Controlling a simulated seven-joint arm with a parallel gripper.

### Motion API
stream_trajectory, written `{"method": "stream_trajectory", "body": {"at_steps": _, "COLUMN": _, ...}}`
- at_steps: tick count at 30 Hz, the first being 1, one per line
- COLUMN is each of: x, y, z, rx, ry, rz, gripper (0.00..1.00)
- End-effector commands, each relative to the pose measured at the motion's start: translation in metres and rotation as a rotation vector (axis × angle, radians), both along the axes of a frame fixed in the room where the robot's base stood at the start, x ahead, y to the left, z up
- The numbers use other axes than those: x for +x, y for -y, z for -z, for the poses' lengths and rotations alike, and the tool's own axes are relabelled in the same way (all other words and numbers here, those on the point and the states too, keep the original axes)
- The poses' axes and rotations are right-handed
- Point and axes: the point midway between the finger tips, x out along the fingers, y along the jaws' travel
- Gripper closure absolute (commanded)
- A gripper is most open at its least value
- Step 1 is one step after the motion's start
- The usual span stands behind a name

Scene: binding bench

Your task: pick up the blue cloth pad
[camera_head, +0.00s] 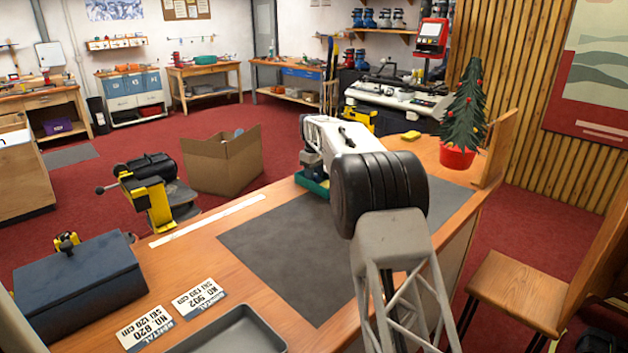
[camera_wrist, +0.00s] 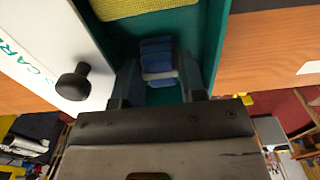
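The blue cloth pad (camera_wrist: 157,55) shows in the wrist view, a small blue block with a paler band, lying in a green tray (camera_wrist: 205,25). My gripper (camera_wrist: 160,85) has its two dark fingers apart, one on each side of the pad's near end. Green shows between the fingers, and I see no clear contact with the pad. In the head view my arm hides the pad and most of the gripper; only a corner of the green tray (camera_head: 312,184) shows on the bench.
A yellow textured piece (camera_wrist: 145,8) lies beyond the pad. A white panel with a black knob (camera_wrist: 72,84) stands close on the left. In the head view, a grey mat (camera_head: 275,250) is clear; a yellow block (camera_head: 411,135) and a small potted tree (camera_head: 462,120) are farther back.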

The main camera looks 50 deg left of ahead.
Motion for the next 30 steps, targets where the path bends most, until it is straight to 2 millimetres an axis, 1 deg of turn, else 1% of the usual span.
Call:
{"method": "stream_trajectory", "body": {"at_steps": 6, "x": 0.0, "y": 0.0, "z": 0.0, "rx": 0.0, "ry": 0.0, "rz": 0.0, "gripper": 0.62}}
{"method": "stream_trajectory", "body": {"at_steps": 8, "x": 0.0, "y": 0.0, "z": 0.0, "rx": 0.0, "ry": 0.0, "rz": 0.0, "gripper": 0.69}}
{"method": "stream_trajectory", "body": {"at_steps": 12, "x": 0.0, "y": 0.0, "z": 0.0, "rx": 0.0, "ry": 0.0, "rz": 0.0, "gripper": 0.91}}
{"method": "stream_trajectory", "body": {"at_steps": 13, "x": 0.0, "y": 0.0, "z": 0.0, "rx": 0.0, "ry": 0.0, "rz": 0.0, "gripper": 0.92}}
{"method": "stream_trajectory", "body": {"at_steps": 23, "x": 0.0, "y": 0.0, "z": -0.003, "rx": 0.001, "ry": 0.0, "rz": 0.0, "gripper": 0.93}}
{"method": "stream_trajectory", "body": {"at_steps": 30, "x": 0.0, "y": 0.0, "z": -0.015, "rx": 0.001, "ry": 0.0, "rz": 0.0, "gripper": 0.93}}
